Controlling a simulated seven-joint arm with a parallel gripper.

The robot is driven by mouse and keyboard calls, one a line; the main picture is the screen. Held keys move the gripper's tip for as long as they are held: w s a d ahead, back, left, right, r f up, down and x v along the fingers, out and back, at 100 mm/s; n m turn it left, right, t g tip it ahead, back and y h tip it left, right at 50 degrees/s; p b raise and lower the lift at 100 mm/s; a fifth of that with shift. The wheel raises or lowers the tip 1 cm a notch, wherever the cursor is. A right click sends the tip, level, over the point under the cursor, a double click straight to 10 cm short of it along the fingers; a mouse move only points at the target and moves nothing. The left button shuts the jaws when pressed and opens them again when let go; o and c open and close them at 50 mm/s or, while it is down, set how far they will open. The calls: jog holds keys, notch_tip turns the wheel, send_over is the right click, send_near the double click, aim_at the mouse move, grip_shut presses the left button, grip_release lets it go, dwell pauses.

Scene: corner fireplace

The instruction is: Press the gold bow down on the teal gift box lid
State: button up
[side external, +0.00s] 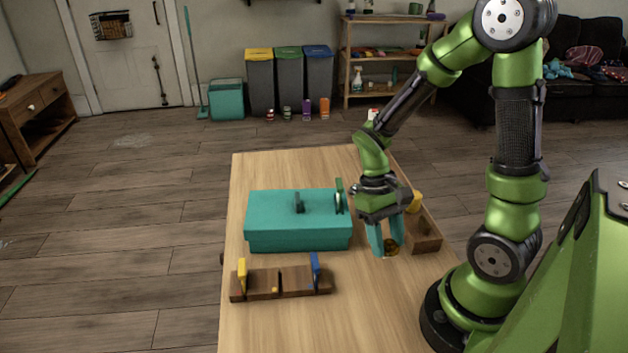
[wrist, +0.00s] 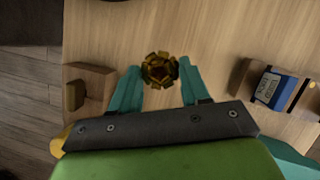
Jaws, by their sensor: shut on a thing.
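The teal gift box (side external: 298,232) sits on the table with its lid on. A dark upright piece (side external: 299,204) and a green upright piece (side external: 339,196) stand on or by the lid. My gripper (side external: 386,248) points down to the right of the box, apart from it. Its teal fingers are shut on the gold bow (side external: 391,246), which also shows between the fingertips in the wrist view (wrist: 160,70). The bow is low, near the table top; I cannot tell if it touches. A teal corner of the box shows at lower right in the wrist view (wrist: 292,160).
A wooden rack (side external: 262,288) with yellow and blue upright pieces stands in front of the box. A wooden tray (side external: 426,242) with a yellow object (side external: 414,202) lies right of my gripper. The table (side external: 370,310) is bare at front right.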

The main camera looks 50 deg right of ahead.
notch_tip(320, 180, up, 17)
jog(key=m, duration=0.1)
send_over(271, 209)
jog(key=shift+w+d+f, duration=0.1)
jog(key=shift+w+f, duration=0.1)
jog(key=shift+f, duration=2.1)
jog(key=shift+w+d+f, duration=0.1)
jog(key=shift+w+f, duration=0.1)
jog(key=shift+f, duration=2.1)
jog(key=shift+w+d+f, duration=0.1)
jog(key=shift+w+f, duration=0.1)
jog(key=shift+f, duration=2.1)
jog(key=shift+f, duration=0.5)
jog(key=o, duration=0.9)
jog(key=shift+y, duration=0.3)
